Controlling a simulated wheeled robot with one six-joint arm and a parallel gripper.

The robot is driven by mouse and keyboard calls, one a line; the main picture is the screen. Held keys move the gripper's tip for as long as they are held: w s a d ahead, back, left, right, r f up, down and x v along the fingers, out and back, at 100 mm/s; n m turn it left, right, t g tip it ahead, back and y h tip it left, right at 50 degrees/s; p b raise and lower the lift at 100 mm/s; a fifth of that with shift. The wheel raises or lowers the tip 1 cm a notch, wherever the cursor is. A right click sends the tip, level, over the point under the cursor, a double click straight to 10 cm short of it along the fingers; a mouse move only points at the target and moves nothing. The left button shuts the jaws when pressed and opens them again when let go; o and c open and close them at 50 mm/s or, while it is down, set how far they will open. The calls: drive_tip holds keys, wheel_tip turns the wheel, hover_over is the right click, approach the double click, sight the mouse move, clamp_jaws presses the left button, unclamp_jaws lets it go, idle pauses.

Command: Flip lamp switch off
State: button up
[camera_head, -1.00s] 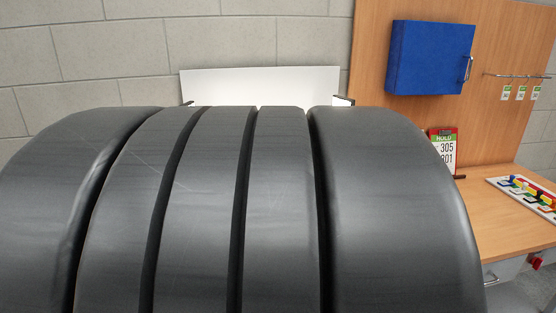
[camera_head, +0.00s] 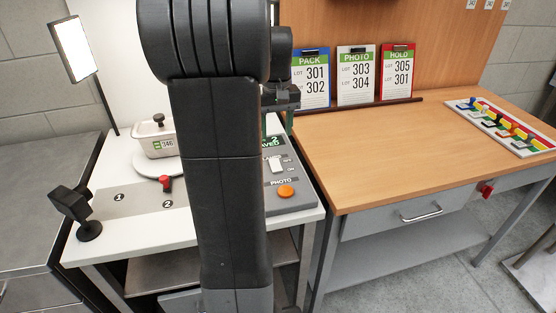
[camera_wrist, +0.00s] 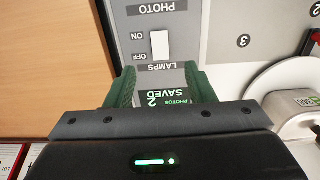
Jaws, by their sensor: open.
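The white lamp switch (camera_head: 276,164) sits on the grey control panel (camera_head: 300,195), above an orange photo button (camera_head: 285,192). In the wrist view the switch (camera_wrist: 160,45) shows upside down beside ON and OFF labels, just beyond my fingertips; which side is pressed I cannot tell. My gripper (camera_wrist: 160,73) is open, its green fingers apart with nothing between them, over the display reading 2 photos saved (camera_wrist: 165,96). In the head view my gripper (camera_head: 278,126) is partly hidden by my arm, above the panel's far end. A lamp (camera_head: 72,48) at the left has a bright white face.
A lidded pot (camera_head: 157,138) stands on a round turntable (camera_head: 150,164), with a small black camera-like device (camera_head: 72,208) at front left. Lot cards (camera_head: 357,76) stand along the wooden bench (camera_head: 400,140). A block tray (camera_head: 500,125) lies at right. The bench's middle is clear.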

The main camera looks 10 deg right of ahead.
sight(276, 167)
wheel_tip(276, 167, down, 11)
drive_tip(key=shift+f, duration=0.1)
idle(0.3)
drive_tip(key=c, duration=1)
drive_tip(key=p, duration=0.1)
drive_tip(key=g+p, duration=0.1)
drive_tip(key=p, duration=0.1)
drive_tip(key=shift+w+r, duration=0.2)
drive_tip(key=shift+r, duration=0.2)
drive_tip(key=shift+w+g+p, duration=0.2)
drive_tip(key=shift+g+p, duration=0.5)
drive_tip(key=shift+p, duration=0.2)
drive_tip(key=shift+f+p, duration=0.2)
drive_tip(key=shift+p, duration=0.1)
drive_tip(key=shift+g, duration=0.3)
drive_tip(key=o, duration=1)
